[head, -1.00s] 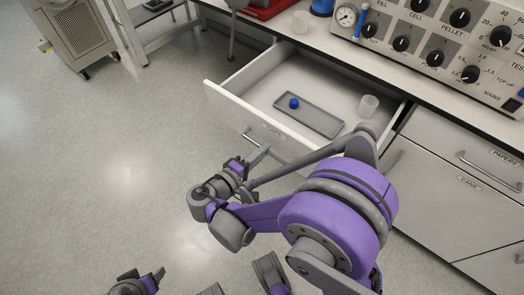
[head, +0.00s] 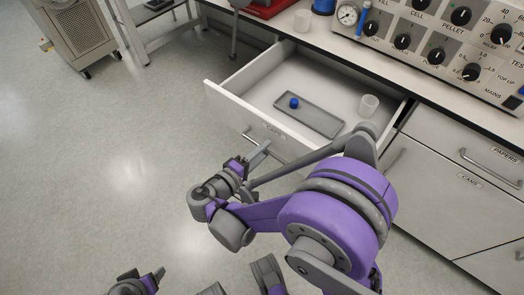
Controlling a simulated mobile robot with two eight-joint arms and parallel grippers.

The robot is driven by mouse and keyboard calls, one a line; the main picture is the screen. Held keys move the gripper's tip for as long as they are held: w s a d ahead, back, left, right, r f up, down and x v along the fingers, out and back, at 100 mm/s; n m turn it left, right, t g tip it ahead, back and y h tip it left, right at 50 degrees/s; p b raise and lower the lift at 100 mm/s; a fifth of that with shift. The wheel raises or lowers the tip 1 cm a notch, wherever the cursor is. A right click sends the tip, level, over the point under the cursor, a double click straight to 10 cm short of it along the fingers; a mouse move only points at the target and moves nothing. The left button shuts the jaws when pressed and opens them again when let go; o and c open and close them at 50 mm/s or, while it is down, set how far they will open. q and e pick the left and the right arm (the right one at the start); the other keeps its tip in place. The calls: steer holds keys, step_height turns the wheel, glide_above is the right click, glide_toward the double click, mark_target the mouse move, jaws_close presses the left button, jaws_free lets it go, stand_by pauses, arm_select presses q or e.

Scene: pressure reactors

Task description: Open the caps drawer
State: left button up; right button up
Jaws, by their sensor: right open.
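The caps drawer (head: 228,103) stands pulled well out from the bench, with a partly legible label on its front.
A control panel (head: 440,45) with knobs and a gauge stands on the bench top above. Clear floor (head: 90,170) lies to the left.

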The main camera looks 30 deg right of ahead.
steer(key=p+v, duration=0.1)
steer(key=v, duration=0.9)
steer(key=shift+a, duration=0.4)
steer(key=shift+s, duration=0.1)
